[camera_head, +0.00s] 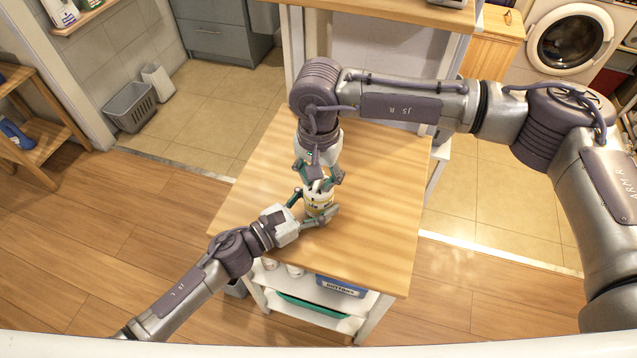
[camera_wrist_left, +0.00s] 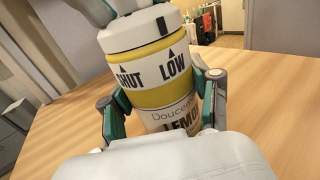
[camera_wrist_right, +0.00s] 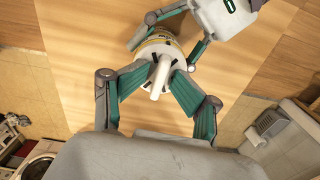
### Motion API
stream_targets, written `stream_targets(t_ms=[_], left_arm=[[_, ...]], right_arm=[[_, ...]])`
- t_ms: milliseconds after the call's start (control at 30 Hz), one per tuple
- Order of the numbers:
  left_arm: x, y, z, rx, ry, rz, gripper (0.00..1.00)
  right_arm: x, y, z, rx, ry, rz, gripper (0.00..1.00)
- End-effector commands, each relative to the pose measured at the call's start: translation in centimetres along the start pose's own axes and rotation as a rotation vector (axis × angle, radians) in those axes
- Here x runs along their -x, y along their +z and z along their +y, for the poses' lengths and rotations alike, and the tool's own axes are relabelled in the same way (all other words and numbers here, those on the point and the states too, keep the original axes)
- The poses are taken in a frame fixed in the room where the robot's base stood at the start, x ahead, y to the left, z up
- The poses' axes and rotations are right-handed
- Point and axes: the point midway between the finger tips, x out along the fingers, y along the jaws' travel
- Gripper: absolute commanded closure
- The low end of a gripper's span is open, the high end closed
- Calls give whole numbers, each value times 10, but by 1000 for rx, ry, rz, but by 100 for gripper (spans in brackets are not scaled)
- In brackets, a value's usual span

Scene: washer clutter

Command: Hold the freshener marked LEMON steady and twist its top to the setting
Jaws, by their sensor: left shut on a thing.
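The freshener (camera_head: 318,205) is a white and yellow can standing on the wooden table. In the left wrist view the freshener (camera_wrist_left: 165,80) reads LEMON, with SHUT and LOW under small arrows on its yellow band. A dark mark shows on its white top, above and left of LOW. My left gripper (camera_head: 314,208) is shut on the body, one finger on each side (camera_wrist_left: 160,105). My right gripper (camera_head: 319,182) points down over the top. In the right wrist view its fingers (camera_wrist_right: 158,78) stand open on either side of the white upright knob (camera_wrist_right: 159,78).
The wooden table (camera_head: 375,215) is otherwise bare. A washer (camera_head: 572,40) stands at the back right, a grey basket (camera_head: 130,107) at the left on the floor.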

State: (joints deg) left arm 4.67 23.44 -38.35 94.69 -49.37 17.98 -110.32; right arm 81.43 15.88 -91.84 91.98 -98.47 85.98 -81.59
Motion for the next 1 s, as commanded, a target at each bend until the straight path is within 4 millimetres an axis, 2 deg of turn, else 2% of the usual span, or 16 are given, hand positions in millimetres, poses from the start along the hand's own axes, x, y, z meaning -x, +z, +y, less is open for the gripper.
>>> stream_targets(t_ms=[33,567,1000], left_arm=[[-1,2,-5,4,-11,-8,78],[-1,2,-3,5,-9,-7,78],[0,2,-1,2,-2,-3,78]], right_arm=[[-5,0,2,-3,7,-1,66],[-3,1,3,-2,10,-3,71],[32,0,1,0,5,-1,71]])
